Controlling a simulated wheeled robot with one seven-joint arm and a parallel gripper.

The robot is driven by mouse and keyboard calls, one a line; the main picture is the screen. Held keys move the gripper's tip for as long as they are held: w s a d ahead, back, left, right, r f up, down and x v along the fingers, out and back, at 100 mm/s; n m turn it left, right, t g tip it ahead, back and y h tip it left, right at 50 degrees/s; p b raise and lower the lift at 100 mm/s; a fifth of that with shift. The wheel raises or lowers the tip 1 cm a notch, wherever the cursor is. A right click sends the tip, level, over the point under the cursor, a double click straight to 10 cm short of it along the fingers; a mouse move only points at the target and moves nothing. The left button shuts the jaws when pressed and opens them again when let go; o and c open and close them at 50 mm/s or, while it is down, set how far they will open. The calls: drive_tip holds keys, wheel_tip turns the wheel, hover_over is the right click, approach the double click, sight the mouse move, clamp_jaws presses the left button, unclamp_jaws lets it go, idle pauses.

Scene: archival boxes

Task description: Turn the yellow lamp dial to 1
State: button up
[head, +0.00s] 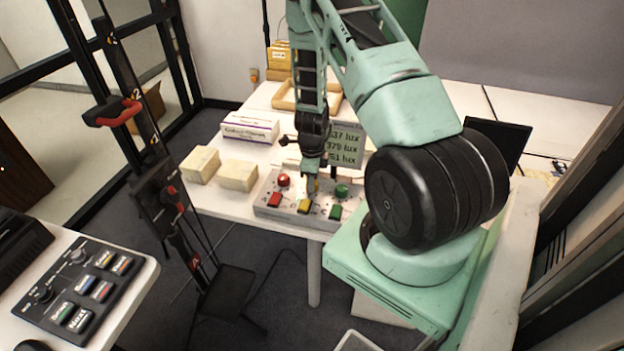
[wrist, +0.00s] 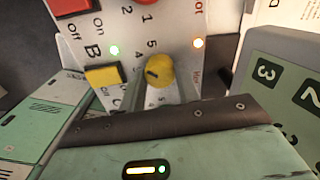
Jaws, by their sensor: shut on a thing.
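The yellow lamp dial (wrist: 160,70) is a round knob on a light control panel (wrist: 188,25), with a dark mark on its left side in the wrist view. Printed numbers stand around it; which one the mark points to is unclear. My gripper (head: 312,180) reaches down onto the panel from above and is shut on the yellow dial. In the head view my gripper hides most of this dial. A yellow switch (head: 304,206) sits in front of it and also shows left of it in the wrist view (wrist: 103,76).
A red dial (head: 284,180) and green dial (head: 341,190) flank my gripper, with a red switch (head: 274,199) and green switch (head: 336,211) below. A lux display (head: 346,147) stands close behind. Cream blocks (head: 238,175) lie left on the table.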

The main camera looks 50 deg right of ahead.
drive_tip(key=n+b, duration=0.1)
drive_tip(key=n, duration=0.2)
drive_tip(key=n+b, duration=0.1)
drive_tip(key=n, duration=0.2)
drive_tip(key=shift+n+b, duration=0.3)
drive_tip(key=shift+n, duration=0.1)
drive_tip(key=n+b, duration=0.1)
drive_tip(key=n, duration=0.2)
drive_tip(key=shift+n, duration=0.3)
drive_tip(key=n+b, duration=0.1)
drive_tip(key=n, duration=0.2)
drive_tip(key=shift+n, duration=0.4)
drive_tip(key=n+b, duration=0.1)
drive_tip(key=n, duration=0.4)
drive_tip(key=shift+n, duration=2.3)
drive_tip(key=o, duration=1)
drive_tip(key=shift+c, duration=0.2)
